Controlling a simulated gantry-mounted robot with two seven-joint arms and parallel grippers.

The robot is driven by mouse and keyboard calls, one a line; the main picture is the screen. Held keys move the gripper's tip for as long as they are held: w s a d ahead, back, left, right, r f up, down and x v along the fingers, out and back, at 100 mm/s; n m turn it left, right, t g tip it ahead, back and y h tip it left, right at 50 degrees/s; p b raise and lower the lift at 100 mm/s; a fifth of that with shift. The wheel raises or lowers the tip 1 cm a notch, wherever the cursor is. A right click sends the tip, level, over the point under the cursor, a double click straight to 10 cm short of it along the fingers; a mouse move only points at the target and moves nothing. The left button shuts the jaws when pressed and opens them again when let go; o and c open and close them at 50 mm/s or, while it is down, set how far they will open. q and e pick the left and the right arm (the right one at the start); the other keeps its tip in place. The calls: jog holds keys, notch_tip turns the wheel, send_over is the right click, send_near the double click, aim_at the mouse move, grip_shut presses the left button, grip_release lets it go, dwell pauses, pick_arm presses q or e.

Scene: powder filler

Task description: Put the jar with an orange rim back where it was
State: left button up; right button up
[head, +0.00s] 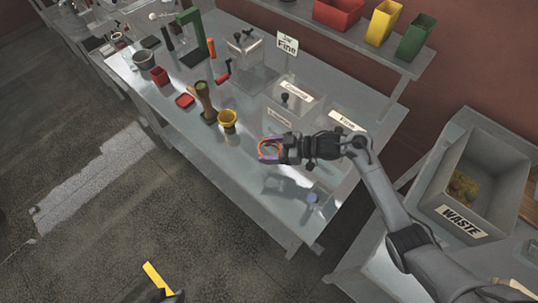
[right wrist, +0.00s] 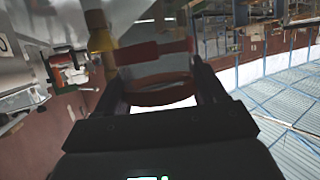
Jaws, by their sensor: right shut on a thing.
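The jar with an orange rim (head: 269,146) is between the fingers of my right gripper (head: 267,150), which is shut on it. The jar is clear and hard to make out; its orange rim shows as a ring at the fingertips. In the right wrist view the jar (right wrist: 155,66) spans the gap between the two fingers, with reddish-orange bands. The gripper is over the right front part of the steel bench (head: 210,150). I cannot tell whether the jar touches the bench. My left gripper does not show clearly; only a dark shape is at the bottom edge.
A yellow cup (head: 228,120) and a brown-and-green upright tool (head: 206,104) stand left of the gripper. A grey WASTE bin (head: 483,185) is at right.

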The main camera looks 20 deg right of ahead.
jog(key=shift+w+a+f, duration=0.1)
jog(key=shift+f, duration=2)
jog(key=shift+f, duration=0.2)
jog(key=o, duration=1.4)
jog(key=shift+r, duration=0.1)
jog(key=shift+r, duration=0.1)
